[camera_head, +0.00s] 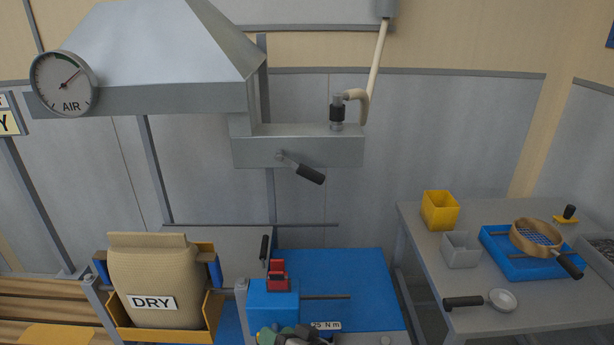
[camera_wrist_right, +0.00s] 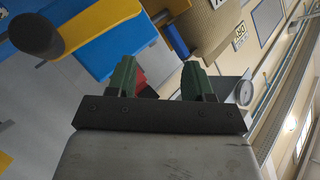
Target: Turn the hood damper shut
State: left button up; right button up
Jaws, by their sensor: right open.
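The hood damper lever (camera_head: 311,173) has a black grip on a grey pivot at the front of the grey duct box (camera_head: 300,152) beside the hood. The grip slants down to the right. My right gripper (camera_head: 290,338) shows only in part at the bottom edge of the head view, well below the lever. In the right wrist view my right gripper (camera_wrist_right: 158,82) has its two green fingers apart with nothing held between them. The lever cannot be made out in the wrist view. My left gripper is not in view.
A grey hood (camera_head: 155,60) carries a round AIR gauge (camera_head: 64,83). Below are a DRY sack (camera_head: 155,275) and a blue bench (camera_head: 350,275) with a red and blue clamp. A grey table (camera_head: 430,270) with bins and a sieve stands right. Space before the lever looks clear.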

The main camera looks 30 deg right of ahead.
jog(key=w+d+r+m+t+h, duration=0.1)
jog(key=w+d+r+m+t, duration=0.3)
jog(key=w+r+m+t, duration=0.5)
jog(key=m+h, duration=1.4)
jog(key=h, duration=0.1)
send_near(312, 177)
jog(key=shift+t, duration=0.3)
jog(key=p+x, duration=0.1)
jog(key=x, duration=0.2)
jog(key=p+x, duration=0.1)
jog(key=x, duration=0.3)
jog(key=f+p+x, duration=0.1)
jog(key=x, duration=0.2)
jog(key=shift+w+d+p, duration=0.35)
jog(key=shift+w, duration=0.2)
jog(key=shift+c, duration=0.4)
grip_shut()
